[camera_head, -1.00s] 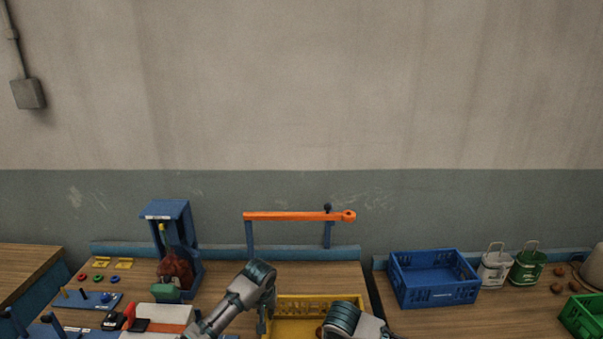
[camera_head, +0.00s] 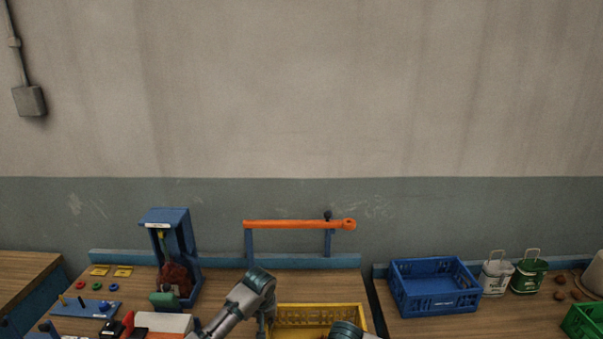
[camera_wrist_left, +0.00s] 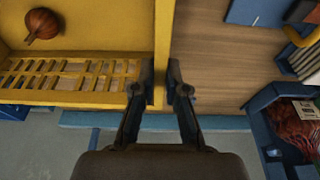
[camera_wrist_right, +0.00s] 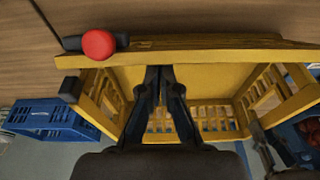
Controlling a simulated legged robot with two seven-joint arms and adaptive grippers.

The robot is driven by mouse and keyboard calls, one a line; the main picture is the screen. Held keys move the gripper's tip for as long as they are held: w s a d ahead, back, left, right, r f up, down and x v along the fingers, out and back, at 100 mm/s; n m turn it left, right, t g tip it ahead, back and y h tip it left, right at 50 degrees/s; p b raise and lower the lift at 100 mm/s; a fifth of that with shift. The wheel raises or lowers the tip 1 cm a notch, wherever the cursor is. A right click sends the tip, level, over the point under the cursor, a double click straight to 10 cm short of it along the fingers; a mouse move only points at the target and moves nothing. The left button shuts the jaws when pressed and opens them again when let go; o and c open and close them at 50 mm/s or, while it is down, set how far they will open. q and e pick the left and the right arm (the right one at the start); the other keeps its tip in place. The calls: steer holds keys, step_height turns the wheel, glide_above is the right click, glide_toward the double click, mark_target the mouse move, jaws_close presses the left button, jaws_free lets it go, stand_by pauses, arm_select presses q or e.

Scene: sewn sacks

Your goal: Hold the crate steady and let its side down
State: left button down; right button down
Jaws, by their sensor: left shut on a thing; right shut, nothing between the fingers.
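The yellow crate (camera_head: 318,310) stands at the front of the table, cut off by the bottom edge in the head view. My left gripper (camera_wrist_left: 160,85) is shut on the crate's side wall (camera_wrist_left: 163,30), one finger on each face. A round brown-red thing (camera_wrist_left: 42,24) lies inside the crate. In the right wrist view a crate side (camera_wrist_right: 205,55) runs across the top, with a red knob (camera_wrist_right: 98,44) on a black fitting at its left end. My right gripper (camera_wrist_right: 160,75) is shut and empty, over the crate beside that side; whether it touches is unclear.
A blue crate (camera_head: 432,301) and two tins (camera_head: 496,276) stand on the right table. An orange bar (camera_head: 295,224) on blue posts rises behind the yellow crate. A blue stand (camera_head: 170,218) holding a red sack is left of it.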

steer(key=shift+s+f, duration=0.45)
steer(key=shift+s, duration=0.25)
steer(key=shift+s+f, duration=0.45)
steer(key=shift+s, duration=0.2)
steer(key=shift+w+r, duration=0.1)
steer(key=shift+r, duration=0.05)
steer(key=shift+w+r, duration=0.95)
steer(key=w+v, duration=0.2)
steer(key=v, duration=0.5)
steer(key=shift+s+r, duration=0.15)
steer(key=shift+r, duration=0.4)
arm_select(q)
steer(key=c, duration=1.1)
jaws_free()
